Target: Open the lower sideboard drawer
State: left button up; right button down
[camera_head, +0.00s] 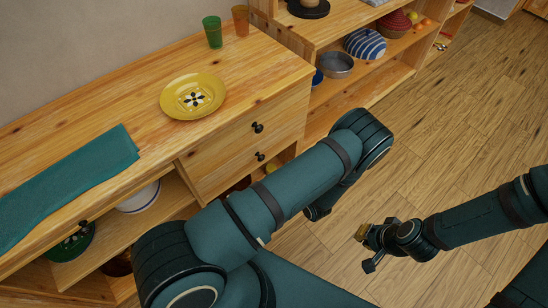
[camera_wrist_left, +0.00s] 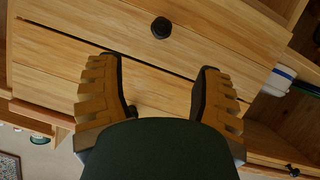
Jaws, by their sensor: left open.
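The wooden sideboard (camera_head: 250,85) has two stacked drawers at its right end. The upper drawer has a black knob (camera_head: 257,127); the lower drawer (camera_head: 232,172) has another black knob (camera_head: 260,156). Both drawers look shut in the head view. My left arm passes in front of the sideboard and hides its own gripper there. In the left wrist view, my left gripper (camera_wrist_left: 157,88) is open and empty in front of the drawer fronts. One black knob (camera_wrist_left: 161,27) shows beyond its fingertips; I cannot tell which drawer's. My right gripper (camera_head: 372,243) is above the floor, its opening unclear.
A yellow plate (camera_head: 193,96), a green cup (camera_head: 212,32), an orange cup (camera_head: 241,20) and a teal cloth (camera_head: 70,190) are on the sideboard top. Bowls fill its open shelves. A shelf unit (camera_head: 340,92) stands beyond. The wooden floor (camera_head: 460,120) at right is clear.

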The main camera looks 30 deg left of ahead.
aim_at(262, 159)
pick_arm(q)
jog(key=b+x, duration=0.2)
jog(key=x, duration=1.1)
jog(key=shift+a+f, duration=0.15)
jog(key=shift+a, duration=0.2)
pick_arm(e)
jog(key=shift+w+f, duration=0.25)
jog(key=shift+f, duration=0.95)
